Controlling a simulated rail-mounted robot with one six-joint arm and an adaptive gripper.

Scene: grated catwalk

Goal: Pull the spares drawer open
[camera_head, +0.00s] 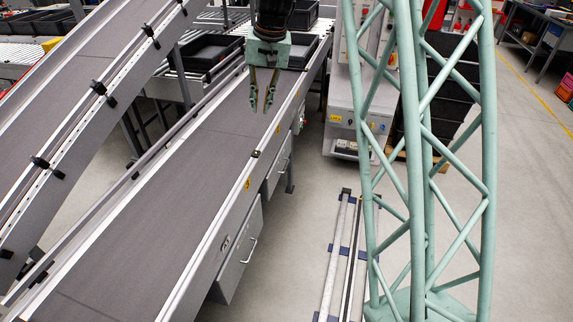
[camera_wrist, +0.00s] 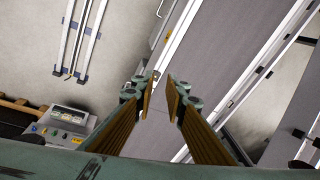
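Two pale grey drawer fronts sit under the side of the conveyor in the head view. The nearer drawer (camera_head: 239,258) has a bar handle (camera_head: 250,250), and the farther drawer (camera_head: 279,166) also has a handle. Both look shut. I cannot read a label that tells which is the spares drawer. My gripper (camera_head: 261,108) hangs over the grey conveyor belt, beyond and above the drawers, touching neither. Its fingers are apart with nothing between them, as the wrist view (camera_wrist: 162,82) also shows. A pale drawer or handle edge shows beside the conveyor at the top of the wrist view, only partly visible.
The conveyor (camera_head: 170,200) runs diagonally, with a second conveyor (camera_head: 70,110) on its left. A green lattice column (camera_head: 487,190) stands at right. Floor rails (camera_head: 345,260) lie between. A control cabinet (camera_head: 345,115) stands behind. Floor beside the drawers is clear.

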